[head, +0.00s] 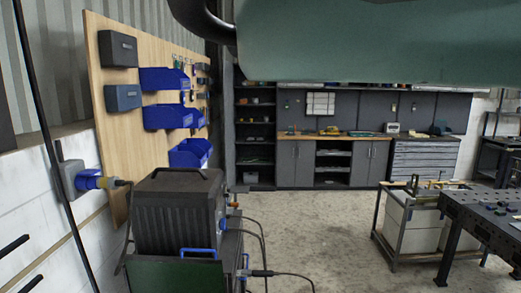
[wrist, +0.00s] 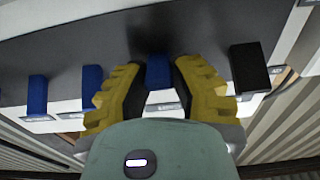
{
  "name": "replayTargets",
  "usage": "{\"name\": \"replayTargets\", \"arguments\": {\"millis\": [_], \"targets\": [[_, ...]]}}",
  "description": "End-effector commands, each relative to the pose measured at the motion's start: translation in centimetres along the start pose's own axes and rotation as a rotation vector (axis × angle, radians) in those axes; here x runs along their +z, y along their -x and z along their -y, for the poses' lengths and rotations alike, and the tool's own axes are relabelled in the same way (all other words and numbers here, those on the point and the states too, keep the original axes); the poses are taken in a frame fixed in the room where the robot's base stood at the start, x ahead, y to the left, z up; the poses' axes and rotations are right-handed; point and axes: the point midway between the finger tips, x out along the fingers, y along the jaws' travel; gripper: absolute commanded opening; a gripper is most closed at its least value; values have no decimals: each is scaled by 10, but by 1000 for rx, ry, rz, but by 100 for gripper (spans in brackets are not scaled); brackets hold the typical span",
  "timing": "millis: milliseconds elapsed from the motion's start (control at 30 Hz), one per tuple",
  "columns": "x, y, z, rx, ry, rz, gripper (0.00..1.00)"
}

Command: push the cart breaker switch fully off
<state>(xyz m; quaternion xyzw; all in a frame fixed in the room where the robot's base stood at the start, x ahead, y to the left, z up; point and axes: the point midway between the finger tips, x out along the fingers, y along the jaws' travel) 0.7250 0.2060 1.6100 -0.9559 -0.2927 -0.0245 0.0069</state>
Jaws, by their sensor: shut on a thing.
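In the wrist view, a dark grey panel (wrist: 205,30) carries a row of switch levers. My gripper (wrist: 160,82), with yellow ridged fingers, is shut on a blue lever (wrist: 158,70) near the middle of the row. The fingers flank it left and right. Two more blue levers (wrist: 92,80) (wrist: 38,95) stand to the left, and a black lever (wrist: 249,68) stands to the right. White labels lie below the levers, too small to read, so I cannot tell which lever is the cart's. My gripper does not show in the head view.
In the head view, a dark ribbed machine (head: 178,215) stands close in front, with cables at its right. A pegboard (head: 150,60) with blue bins is on the left wall. A work table (head: 490,215) stands at right. The floor (head: 310,225) between is clear.

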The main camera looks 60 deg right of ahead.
Motion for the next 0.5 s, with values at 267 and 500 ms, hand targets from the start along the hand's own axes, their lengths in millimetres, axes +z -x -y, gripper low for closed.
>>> {"name": "replayTargets", "arguments": {"millis": [267,500], "targets": [[13,1,0,-2,-2,-59,0],[15,0,0,-2,-3,-104,0]]}}
